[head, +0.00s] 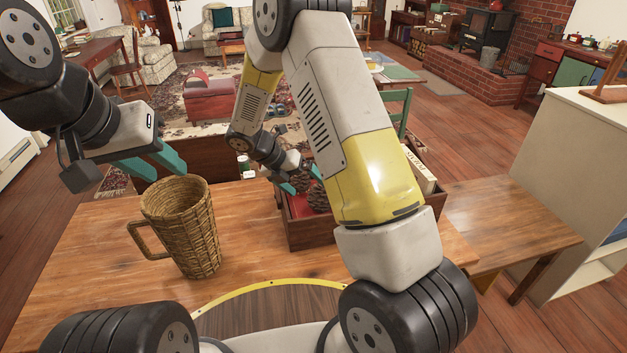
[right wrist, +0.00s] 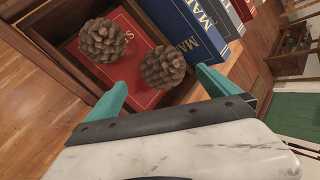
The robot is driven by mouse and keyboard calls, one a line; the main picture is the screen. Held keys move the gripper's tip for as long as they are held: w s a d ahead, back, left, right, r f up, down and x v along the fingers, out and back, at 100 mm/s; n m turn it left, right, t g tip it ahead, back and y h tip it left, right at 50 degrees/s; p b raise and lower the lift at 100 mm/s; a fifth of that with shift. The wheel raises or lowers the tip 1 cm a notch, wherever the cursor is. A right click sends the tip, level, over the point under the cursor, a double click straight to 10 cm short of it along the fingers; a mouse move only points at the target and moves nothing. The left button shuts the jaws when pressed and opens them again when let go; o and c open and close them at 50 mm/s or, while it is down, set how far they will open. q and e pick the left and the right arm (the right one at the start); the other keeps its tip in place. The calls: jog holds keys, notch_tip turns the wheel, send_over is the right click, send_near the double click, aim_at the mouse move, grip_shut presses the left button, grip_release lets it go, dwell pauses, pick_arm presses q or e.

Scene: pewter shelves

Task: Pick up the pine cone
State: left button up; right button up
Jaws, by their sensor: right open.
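Two brown pine cones lie on a red book (right wrist: 135,25) inside a wooden crate (head: 310,238). In the right wrist view one pine cone (right wrist: 163,67) is near the mouth of my right gripper (right wrist: 160,80). The other pine cone (right wrist: 102,40) lies farther up and left. My right gripper is open, its teal fingertips on either side of the nearer cone; I cannot tell whether they touch it. In the head view a pine cone (head: 318,198) shows beside my forearm, which hides much of the crate. My left gripper (head: 166,176) is open and empty beyond the wicker mug.
A wicker mug (head: 190,228) stands on the wooden table (head: 100,270), left of the crate. The table between mug and crate is clear. A pale shelf unit (head: 575,180) stands at the right.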

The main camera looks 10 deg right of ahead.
aim_at(312, 188)
jog(key=x, duration=0.5)
jog(key=shift+w+d, duration=0.15)
jog(key=shift+d, duration=0.25)
jog(key=c, duration=1.5)
